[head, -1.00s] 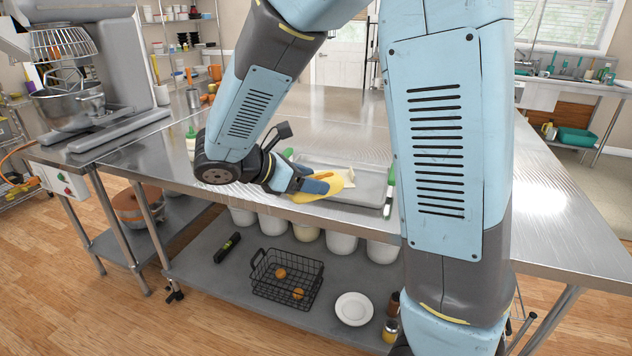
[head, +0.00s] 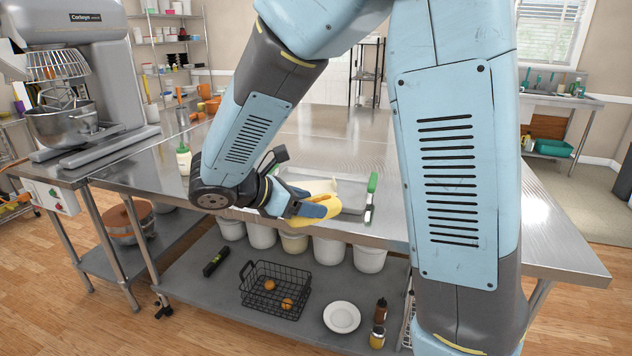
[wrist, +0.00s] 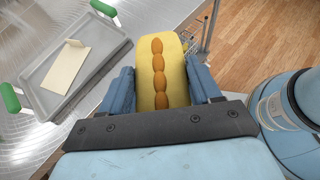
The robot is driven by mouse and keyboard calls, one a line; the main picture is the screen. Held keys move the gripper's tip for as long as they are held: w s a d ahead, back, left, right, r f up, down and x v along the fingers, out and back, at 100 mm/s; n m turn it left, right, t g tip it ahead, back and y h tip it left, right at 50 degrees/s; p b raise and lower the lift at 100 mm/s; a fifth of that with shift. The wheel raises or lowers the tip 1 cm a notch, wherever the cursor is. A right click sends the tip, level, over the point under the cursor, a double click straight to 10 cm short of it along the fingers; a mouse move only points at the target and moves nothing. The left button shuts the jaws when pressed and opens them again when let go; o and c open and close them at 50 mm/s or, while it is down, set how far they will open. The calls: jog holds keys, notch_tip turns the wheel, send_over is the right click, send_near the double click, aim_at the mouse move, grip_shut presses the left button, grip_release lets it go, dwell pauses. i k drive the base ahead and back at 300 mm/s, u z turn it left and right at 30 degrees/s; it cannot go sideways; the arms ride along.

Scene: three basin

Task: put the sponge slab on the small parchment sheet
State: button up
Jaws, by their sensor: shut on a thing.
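My gripper (head: 308,208) is shut on the yellow sponge slab (head: 322,196), which it holds in the air near the front edge of the metal table. In the wrist view the slab (wrist: 158,55) stands between the two blue fingers (wrist: 160,88) and has a row of orange lumps along its middle. The small parchment sheet (wrist: 66,73) is cream and lies in a grey tray (wrist: 97,75) with green handles, left of the slab. A small pale piece or curled corner shows at the sheet's far end. In the head view the slab and gripper partly hide the tray (head: 391,194).
The metal table (head: 325,135) is clear behind the tray. A stand mixer (head: 85,70) and a white bottle (head: 184,160) are to the left. A wire basket (head: 275,290) and a white plate (head: 341,317) sit on the lower shelf.

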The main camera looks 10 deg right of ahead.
aim_at(311, 188)
jog(key=z, duration=0.05)
jog(key=i, duration=0.85)
jog(key=u, duration=0.1)
